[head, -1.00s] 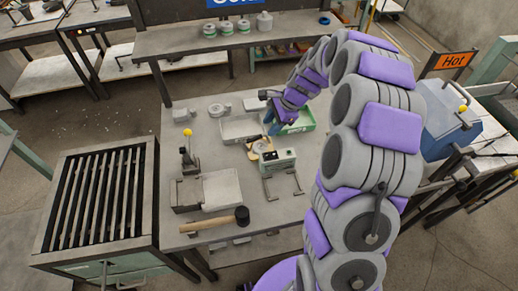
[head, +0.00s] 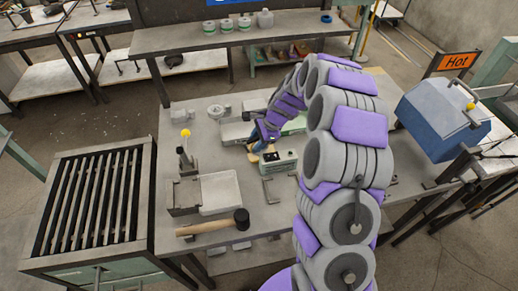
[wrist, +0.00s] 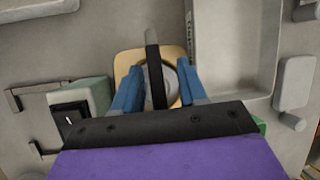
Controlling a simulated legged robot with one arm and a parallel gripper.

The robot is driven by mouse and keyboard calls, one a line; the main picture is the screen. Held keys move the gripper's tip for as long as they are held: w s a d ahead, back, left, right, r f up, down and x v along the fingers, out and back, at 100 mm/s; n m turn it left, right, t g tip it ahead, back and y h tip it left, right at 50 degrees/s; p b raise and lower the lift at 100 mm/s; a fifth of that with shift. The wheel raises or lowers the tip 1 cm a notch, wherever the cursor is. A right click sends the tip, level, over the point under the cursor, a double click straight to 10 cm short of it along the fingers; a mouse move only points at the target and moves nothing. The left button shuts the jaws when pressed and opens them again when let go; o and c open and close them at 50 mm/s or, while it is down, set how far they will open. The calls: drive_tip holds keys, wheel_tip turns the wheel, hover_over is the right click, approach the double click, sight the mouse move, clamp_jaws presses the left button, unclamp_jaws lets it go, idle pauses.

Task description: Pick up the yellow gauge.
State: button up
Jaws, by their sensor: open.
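The yellow gauge (wrist: 122,62), a tan-yellow plate with a round grey face, lies under my gripper in the wrist view. In the head view a tan edge of the gauge (head: 254,156) shows beside my gripper (head: 264,141), which hides part of it. My gripper (wrist: 156,66) is open, with its blue fingers on either side of the round face. A dark upright bar with a grey tip (wrist: 152,65) stands between the fingers; I cannot tell whether it belongs to the gauge. I cannot tell whether the fingers touch the gauge.
A pale green box with a black switch (head: 279,163) stands close by; it also shows in the wrist view (wrist: 88,104). A grey tray (wrist: 235,92) lies to the right there. A mallet (head: 213,225) and a yellow-knobbed device (head: 185,150) are on the table (head: 173,115).

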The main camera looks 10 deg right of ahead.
clamp_jaws()
idle(0.3)
drive_tip(key=shift+r, duration=0.15)
idle(0.3)
wheel_tip(320, 180, up, 10)
drive_tip(key=p, duration=0.3)
drive_tip(key=shift+r+p, duration=0.1)
drive_tip(key=shift+p, duration=0.25)
wheel_tip(320, 180, up, 5)
drive_tip(key=p, duration=0.3)
drive_tip(key=shift+f+p, duration=0.2)
drive_tip(key=shift+p, duration=0.1)
drive_tip(key=shift+a, duration=0.1)
